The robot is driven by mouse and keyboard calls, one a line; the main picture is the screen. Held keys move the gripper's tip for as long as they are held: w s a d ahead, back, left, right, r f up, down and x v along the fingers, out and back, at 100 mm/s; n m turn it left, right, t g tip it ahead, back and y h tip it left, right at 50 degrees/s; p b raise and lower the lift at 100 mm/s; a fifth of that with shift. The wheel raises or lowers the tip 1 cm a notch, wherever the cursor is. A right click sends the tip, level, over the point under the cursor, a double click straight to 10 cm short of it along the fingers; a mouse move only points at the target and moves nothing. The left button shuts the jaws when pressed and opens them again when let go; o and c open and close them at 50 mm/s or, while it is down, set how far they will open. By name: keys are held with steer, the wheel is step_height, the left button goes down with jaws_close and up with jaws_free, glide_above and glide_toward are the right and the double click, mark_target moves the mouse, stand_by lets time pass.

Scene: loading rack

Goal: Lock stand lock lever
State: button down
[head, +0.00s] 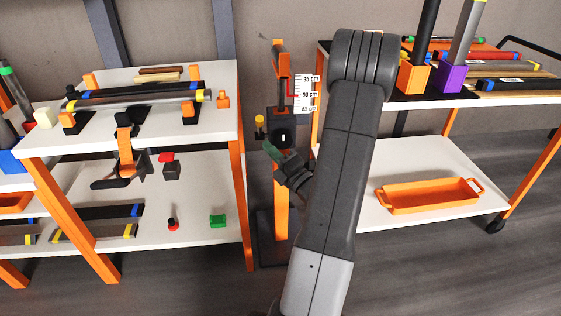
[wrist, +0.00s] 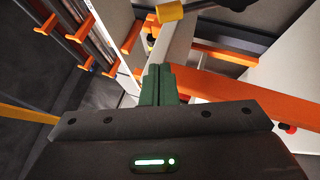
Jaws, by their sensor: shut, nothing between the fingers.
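The stand (head: 281,210) is an orange upright with a black block and a height scale on its upper part, between the rack and the cart. A small yellow knob (head: 259,119) on a dark stem, which looks like the lock lever, sticks out on the stand's left side. In the wrist view a yellow knob (wrist: 170,12) shows at the top, beyond my fingertips. My gripper (head: 268,147) has green fingers and is in front of the stand, a little below the knob. In the wrist view my gripper (wrist: 158,70) is shut and empty, apart from the knob.
A white rack (head: 190,145) with orange legs, holding bars and small parts, stands left. A cart (head: 440,160) with an orange tray (head: 430,196) stands right. My arm hides part of the cart's left side. Open floor lies in front.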

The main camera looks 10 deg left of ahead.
mark_target(260, 128)
steer(key=w+a+r+b, duration=0.1)
steer(key=w+a+r, duration=0.1)
steer(key=w, duration=0.3)
steer(key=shift+w+a+r, duration=0.25)
steer(key=shift+w+a, duration=0.1)
steer(key=shift+a, duration=0.05)
steer(key=shift+r, duration=0.2)
